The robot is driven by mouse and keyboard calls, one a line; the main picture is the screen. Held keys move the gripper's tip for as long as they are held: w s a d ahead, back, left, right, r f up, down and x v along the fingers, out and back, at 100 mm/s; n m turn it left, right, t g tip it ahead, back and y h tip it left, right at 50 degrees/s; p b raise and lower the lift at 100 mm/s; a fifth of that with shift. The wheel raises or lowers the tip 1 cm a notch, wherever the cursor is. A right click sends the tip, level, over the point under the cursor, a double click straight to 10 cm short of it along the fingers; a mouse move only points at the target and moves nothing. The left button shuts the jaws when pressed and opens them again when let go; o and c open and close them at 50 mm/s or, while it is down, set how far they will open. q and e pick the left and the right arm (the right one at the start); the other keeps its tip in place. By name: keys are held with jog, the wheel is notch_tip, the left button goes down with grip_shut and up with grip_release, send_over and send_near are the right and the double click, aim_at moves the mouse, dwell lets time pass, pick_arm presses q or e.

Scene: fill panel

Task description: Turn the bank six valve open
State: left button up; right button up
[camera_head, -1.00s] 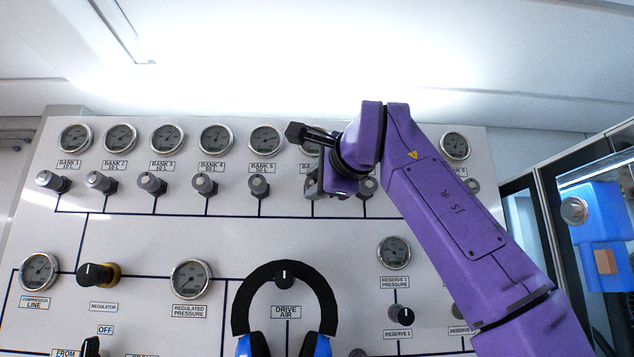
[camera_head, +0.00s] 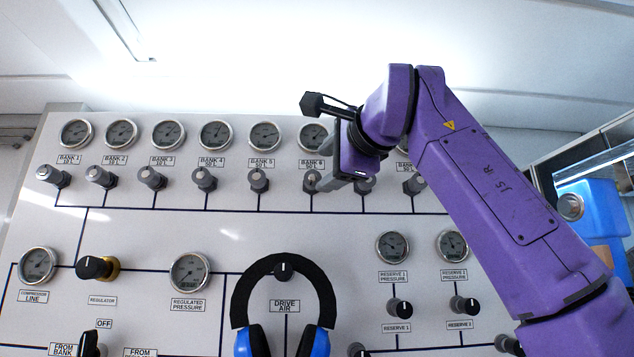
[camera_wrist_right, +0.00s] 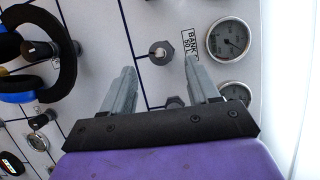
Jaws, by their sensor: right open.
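The bank six valve (camera_head: 311,180) is a small grey knob under the gauge (camera_head: 313,137) labelled BANK 6. My right gripper (camera_head: 330,184) is at this valve, its grey fingers coming in from the right. In the right wrist view, a grey knob (camera_wrist_right: 161,53), apparently the same valve, shows between and just beyond the open fingertips (camera_wrist_right: 160,70). The jaws are empty. One finger partly covers the label beside that knob. Whether a finger touches the knob cannot be told. My left gripper is out of view.
Neighbouring knobs stand close on both sides, bank 5 (camera_head: 259,180) on the left and another (camera_head: 364,184) on the right. A headset (camera_head: 283,268) hangs lower on the panel (camera_head: 140,225). A blue object (camera_head: 603,208) is at the far right.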

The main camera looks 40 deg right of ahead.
jog(key=s, duration=0.3)
jog(key=s+a+b, duration=0.1)
jog(key=s, duration=0.1)
jog(key=shift+r, duration=0.1)
jog(key=shift+s, duration=0.1)
